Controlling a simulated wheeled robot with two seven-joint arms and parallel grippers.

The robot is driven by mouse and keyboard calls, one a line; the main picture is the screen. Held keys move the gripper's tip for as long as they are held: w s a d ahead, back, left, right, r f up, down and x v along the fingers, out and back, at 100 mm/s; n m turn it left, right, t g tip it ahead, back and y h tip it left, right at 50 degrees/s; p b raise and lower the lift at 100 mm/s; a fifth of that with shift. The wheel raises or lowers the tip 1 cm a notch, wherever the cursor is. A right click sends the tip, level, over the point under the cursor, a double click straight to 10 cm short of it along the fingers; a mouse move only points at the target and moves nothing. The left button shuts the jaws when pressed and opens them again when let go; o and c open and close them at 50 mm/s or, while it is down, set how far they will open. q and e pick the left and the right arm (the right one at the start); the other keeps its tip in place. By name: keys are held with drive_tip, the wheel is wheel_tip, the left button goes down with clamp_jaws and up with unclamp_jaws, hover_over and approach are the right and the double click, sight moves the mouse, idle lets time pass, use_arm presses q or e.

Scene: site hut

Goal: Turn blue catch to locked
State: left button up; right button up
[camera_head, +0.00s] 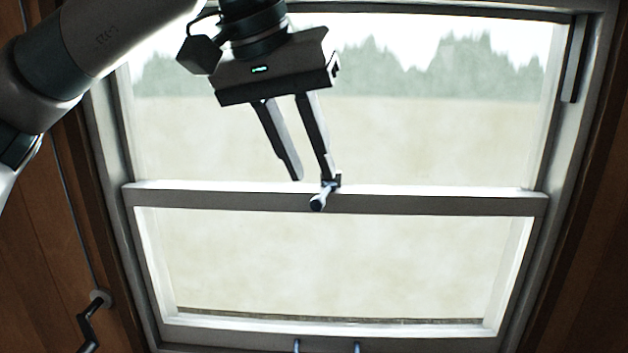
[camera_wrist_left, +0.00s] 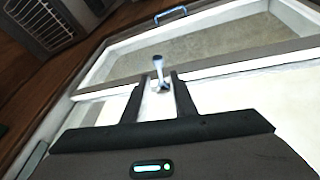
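The blue catch (camera_head: 321,196) is a small pale-blue lever on the meeting rail (camera_head: 430,202) of a sash window. In the head view its knob end points down and toward me. My left gripper (camera_head: 312,180) comes from above with its two fingers apart. Its right fingertip is at the catch, and its left fingertip is to the left of it. In the left wrist view the catch (camera_wrist_left: 159,70) shows between and just beyond the open fingertips (camera_wrist_left: 157,82). I cannot tell whether a finger touches it. My right gripper is not in view.
A dark crank handle (camera_head: 90,322) is on the wooden wall at lower left. A vented box (camera_wrist_left: 40,22) shows in the wrist view. The rail right of the catch is clear.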

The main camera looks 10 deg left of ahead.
use_arm(q)
drive_tip(key=shift+b+v, duration=0.35)
drive_tip(key=shift+v, duration=1.5)
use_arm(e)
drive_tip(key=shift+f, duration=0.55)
